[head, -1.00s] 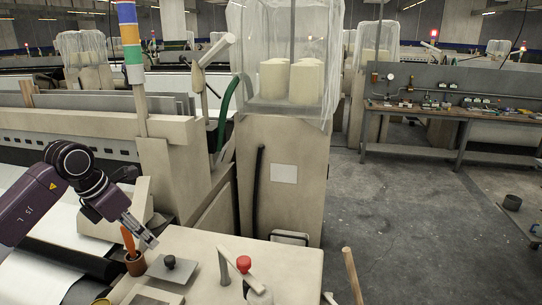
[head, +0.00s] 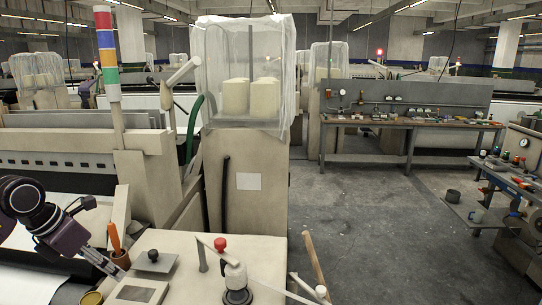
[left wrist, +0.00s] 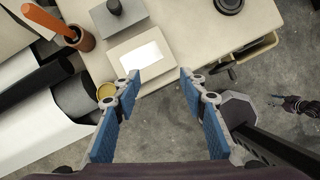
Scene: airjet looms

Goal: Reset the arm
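My left arm comes in from the left in the head view. Its gripper (head: 112,268) is in front of the terracotta pot with the orange-handled tool (head: 115,243), over the left side of the beige machine top (head: 190,262). In the left wrist view my left gripper (left wrist: 160,84) is open, with its two blue-padded fingers wide apart and nothing between them. The fingers point toward a tray with a white sheet (left wrist: 138,57) on the machine top. My right gripper does not show clearly in either view.
A workbench (head: 400,122) stands behind. The grey floor (head: 365,215) between is largely clear.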

